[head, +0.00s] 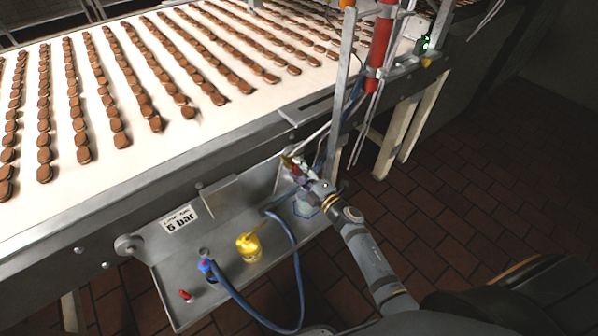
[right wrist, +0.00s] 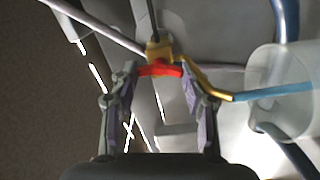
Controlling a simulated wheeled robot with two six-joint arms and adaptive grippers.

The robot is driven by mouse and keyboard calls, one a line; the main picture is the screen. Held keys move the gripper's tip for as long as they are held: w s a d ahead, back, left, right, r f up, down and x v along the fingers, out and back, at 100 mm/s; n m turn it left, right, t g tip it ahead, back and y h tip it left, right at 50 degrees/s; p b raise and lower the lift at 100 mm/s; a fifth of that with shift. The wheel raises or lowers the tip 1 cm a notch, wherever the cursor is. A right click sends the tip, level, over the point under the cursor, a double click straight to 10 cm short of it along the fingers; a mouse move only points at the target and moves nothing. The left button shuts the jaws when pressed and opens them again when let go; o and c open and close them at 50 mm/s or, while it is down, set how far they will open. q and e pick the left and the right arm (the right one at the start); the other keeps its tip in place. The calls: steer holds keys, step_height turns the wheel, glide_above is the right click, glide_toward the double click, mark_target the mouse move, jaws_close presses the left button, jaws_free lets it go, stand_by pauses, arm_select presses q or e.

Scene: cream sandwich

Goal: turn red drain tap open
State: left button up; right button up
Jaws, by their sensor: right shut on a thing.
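The red drain tap (right wrist: 160,71) is a short red handle on a brass body (right wrist: 158,50), seen in the right wrist view. My right gripper (right wrist: 157,74) has one finger at each end of the red handle and is shut on it. The handle lies roughly level across that picture. In the head view my right gripper (head: 298,168) reaches up to the brass fitting (head: 288,161) below the conveyor edge, and it mostly hides the red handle there. My left gripper is not in view.
A clear cup (right wrist: 283,95) is close to the right finger. A metal tray (head: 222,272) under the conveyor holds a yellow fitting (head: 248,246), a blue hose (head: 295,255) and a small red piece (head: 184,295). A metal post (head: 342,85) stands beside the gripper. Tiled floor at right is clear.

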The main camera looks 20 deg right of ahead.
steer(key=shift+f+n, duration=0.15)
steer(key=shift+n, duration=0.95)
steer(key=o, duration=1.2)
steer(key=shift+c, duration=0.2)
steer(key=shift+s, duration=0.1)
steer(key=v, duration=1.2)
steer(key=shift+d, duration=0.1)
